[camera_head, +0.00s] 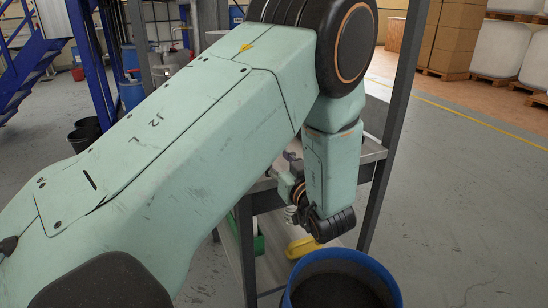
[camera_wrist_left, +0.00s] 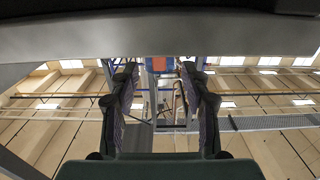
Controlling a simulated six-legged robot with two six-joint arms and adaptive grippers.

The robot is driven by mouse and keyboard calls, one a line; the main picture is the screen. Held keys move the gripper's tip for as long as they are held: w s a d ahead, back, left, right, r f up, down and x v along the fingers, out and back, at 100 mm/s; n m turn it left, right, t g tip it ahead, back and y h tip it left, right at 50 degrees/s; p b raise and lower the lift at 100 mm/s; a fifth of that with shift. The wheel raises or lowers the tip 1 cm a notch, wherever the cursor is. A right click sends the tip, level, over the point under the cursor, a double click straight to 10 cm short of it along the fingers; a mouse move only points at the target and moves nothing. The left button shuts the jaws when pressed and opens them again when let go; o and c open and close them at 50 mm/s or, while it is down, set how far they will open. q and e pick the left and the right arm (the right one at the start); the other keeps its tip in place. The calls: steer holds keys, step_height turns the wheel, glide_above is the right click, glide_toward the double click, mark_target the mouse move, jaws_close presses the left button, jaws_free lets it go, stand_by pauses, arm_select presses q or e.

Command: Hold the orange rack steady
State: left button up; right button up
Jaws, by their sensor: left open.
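No rack that is clearly orange shows. A grey metal rack (camera_head: 392,130) with upright posts and shelves stands behind and below my left arm, which hides much of it. My left wrist hangs down beside the rack's upper shelf. In the wrist view my left gripper (camera_wrist_left: 160,70) is open, with its two dark fingers apart and nothing seen held between them. A broad grey band (camera_wrist_left: 160,38) crosses above the fingertips in that view; I cannot tell whether it is part of the rack or whether they touch. My right gripper is not in view.
A blue-rimmed drum (camera_head: 392,283) stands just below my left wrist. A yellow item (camera_head: 303,246) lies low in the rack. Blue stairs (camera_head: 25,60) are at the left. Stacked cartons (camera_head: 450,40) stand back right. The floor at right is clear.

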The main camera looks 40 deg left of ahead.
arm_select(q)
steer(key=shift+w+d+r, duration=0.1)
steer(key=shift+d+r, duration=0.1)
steer(key=shift+d, duration=0.05)
steer(key=shift+d+r, duration=0.15)
steer(key=shift+r, duration=0.1)
steer(key=shift+a+r, duration=0.1)
steer(key=shift+a, duration=0.2)
steer(key=x, duration=0.3)
steer(key=b+x, duration=0.1)
steer(key=x, duration=0.1)
steer(key=shift+f, duration=0.35)
steer(key=shift+w+a+r, duration=0.25)
steer(key=shift+a, duration=0.45)
steer(key=shift+w+a+f, duration=0.15)
steer(key=shift+a, duration=0.1)
steer(key=shift+w+d, duration=0.1)
steer(key=shift+d, duration=0.05)
steer(key=shift+c, duration=2.6)
jaws_close()
